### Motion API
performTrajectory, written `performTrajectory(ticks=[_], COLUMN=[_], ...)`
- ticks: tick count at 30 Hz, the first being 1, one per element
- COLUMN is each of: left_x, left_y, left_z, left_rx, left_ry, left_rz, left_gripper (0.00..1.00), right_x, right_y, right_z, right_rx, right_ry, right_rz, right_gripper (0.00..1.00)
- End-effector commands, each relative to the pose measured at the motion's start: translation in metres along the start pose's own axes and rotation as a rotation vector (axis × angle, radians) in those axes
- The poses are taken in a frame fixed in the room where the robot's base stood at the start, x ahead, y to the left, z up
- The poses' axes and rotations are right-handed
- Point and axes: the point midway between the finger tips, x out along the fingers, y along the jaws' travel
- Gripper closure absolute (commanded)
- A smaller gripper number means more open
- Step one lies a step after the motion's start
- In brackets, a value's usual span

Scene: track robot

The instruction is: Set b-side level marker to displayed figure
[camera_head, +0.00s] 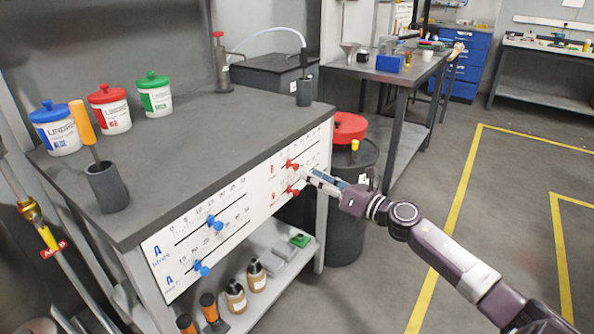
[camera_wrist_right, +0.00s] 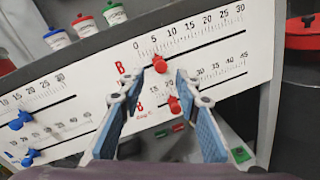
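The white scale panel (camera_head: 240,208) on the bench front has blue A markers and red B markers on slots. The upper red B marker (camera_head: 292,165) sits near the 5 of its 0 to 30 scale; it also shows in the right wrist view (camera_wrist_right: 160,64). The lower red B marker (camera_head: 293,190) also shows in the right wrist view (camera_wrist_right: 174,104), near the left part of its scale. My right gripper (camera_wrist_right: 159,82) is open and empty in front of the B side, its fingers apart around the view of both red markers. My left gripper is out of view.
Blue (camera_head: 54,130), red (camera_head: 109,108) and green (camera_head: 154,95) lidded tubs stand on the bench (camera_head: 200,155). Bottles (camera_head: 235,296) sit on the lower shelf. Floor is open on the right.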

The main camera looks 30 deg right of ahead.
Motion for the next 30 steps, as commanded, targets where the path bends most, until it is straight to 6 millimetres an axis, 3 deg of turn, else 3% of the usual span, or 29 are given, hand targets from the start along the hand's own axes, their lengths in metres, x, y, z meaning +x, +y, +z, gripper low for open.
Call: performTrajectory(ticks=[12, 25, 30], left_x=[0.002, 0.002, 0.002], left_y=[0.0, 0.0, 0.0], left_z=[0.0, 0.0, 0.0], left_rx=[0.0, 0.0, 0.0], left_ry=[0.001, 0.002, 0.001], left_rz=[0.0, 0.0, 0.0], left_gripper=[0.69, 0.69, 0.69], right_x=[0.047, 0.053, 0.053], right_y=[-0.001, -0.001, -0.001], right_z=[0.001, -0.001, -0.001], right_rx=[0.002, 0.003, 0.003], right_ry=[-0.003, 0.0, -0.001], right_rz=[-0.002, -0.002, -0.002], right_gripper=[0.69, 0.69, 0.87])
